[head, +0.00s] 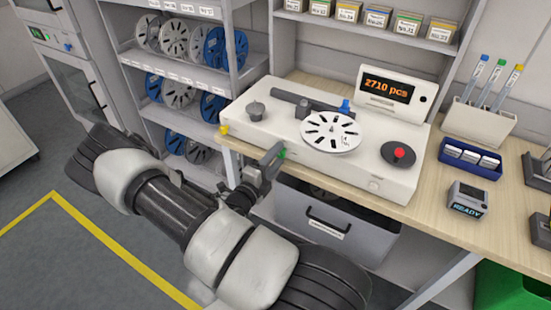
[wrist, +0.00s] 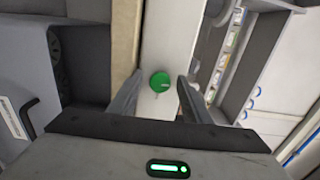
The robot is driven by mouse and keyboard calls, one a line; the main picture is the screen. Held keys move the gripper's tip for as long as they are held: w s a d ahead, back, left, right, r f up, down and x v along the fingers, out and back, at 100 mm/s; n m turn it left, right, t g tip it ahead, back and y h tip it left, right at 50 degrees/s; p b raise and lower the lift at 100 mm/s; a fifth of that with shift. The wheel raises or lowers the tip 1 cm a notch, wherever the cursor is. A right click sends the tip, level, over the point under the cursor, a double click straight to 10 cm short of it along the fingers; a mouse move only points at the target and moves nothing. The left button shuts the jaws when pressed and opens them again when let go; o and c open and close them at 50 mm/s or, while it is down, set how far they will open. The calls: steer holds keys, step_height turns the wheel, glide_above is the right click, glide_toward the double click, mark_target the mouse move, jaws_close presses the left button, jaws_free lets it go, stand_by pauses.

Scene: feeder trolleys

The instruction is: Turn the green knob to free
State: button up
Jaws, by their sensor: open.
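The green knob (wrist: 160,82) shows in the wrist view as a small round green cap with a pale mark on its lower part. It sits on the pale front of the white counting machine (head: 385,182). In the head view only a small green bit of the knob (head: 282,154) shows beside my gripper (head: 271,160). In the wrist view my gripper (wrist: 160,79) is open, with one dark finger on each side of the knob and visible gaps between. Nothing is held. I cannot read which setting the mark points to.
On the machine are a white reel (head: 331,131), a dark knob (head: 256,110), a red button (head: 399,154) and a display (head: 386,87) reading "2710 pcs". A grey drawer bin (head: 330,222) is below the bench edge. A reel shelf (head: 190,75) stands to the left.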

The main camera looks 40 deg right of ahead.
steer(key=shift+a, duration=0.15)
steer(key=v, duration=1.7)
steer(key=shift+b, duration=0.3)
steer(key=shift+s, duration=0.1)
